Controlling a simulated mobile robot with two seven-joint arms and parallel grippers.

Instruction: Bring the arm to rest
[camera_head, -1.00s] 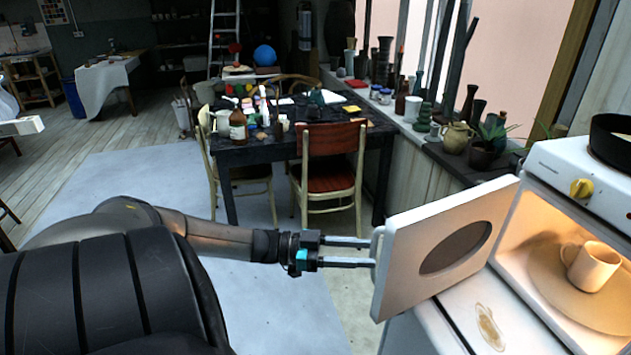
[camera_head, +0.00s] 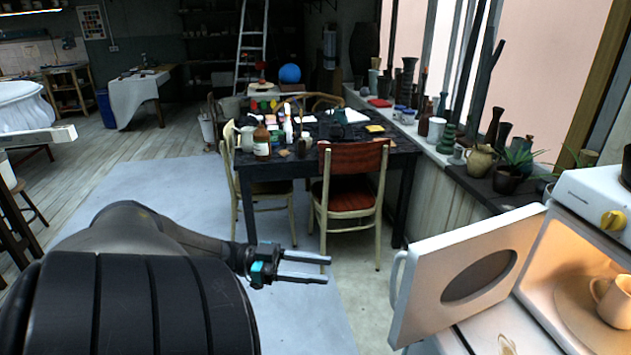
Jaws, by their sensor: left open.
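My left gripper (camera_head: 328,268) is open and empty. Its two fingers point right, and it hangs in free space in front of the table and chairs. A clear gap lies between its fingertips and the handle (camera_head: 398,280) of the microwave door. The white microwave door (camera_head: 468,275) with its dark oval window stands open at the lower right. Inside the lit microwave (camera_head: 567,250) a beige mug (camera_head: 612,300) sits on the turntable (camera_head: 575,318), cut by the right edge. My right gripper does not show.
A dark table (camera_head: 290,165) with bottles and jars stands ahead, with a red-brown chair (camera_head: 350,180) at its near side. A sill (camera_head: 470,178) with vases and plants runs along the right. Pale floor (camera_head: 165,185) lies open on the left.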

